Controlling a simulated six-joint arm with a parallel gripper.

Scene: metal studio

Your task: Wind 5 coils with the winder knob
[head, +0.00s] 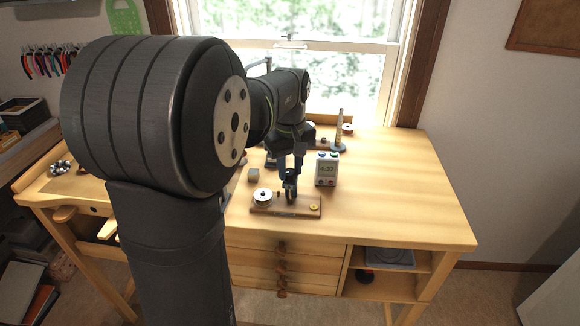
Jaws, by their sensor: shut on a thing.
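The winder is a wooden board (300,212) near the front edge of the bench. A pale spool (262,195) stands on its left end, and a small brass disc (314,207) sits on its right end. My gripper (290,182) points down over the middle of the board, with its fingers closed at the winder there. The knob is mostly hidden by the fingers and too small to make out. The coils of wire cannot be told at this size.
A small grey block (254,174) lies to the left. A thin upright post (340,130) stands at the back. The right side of the bench (410,195) is clear.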

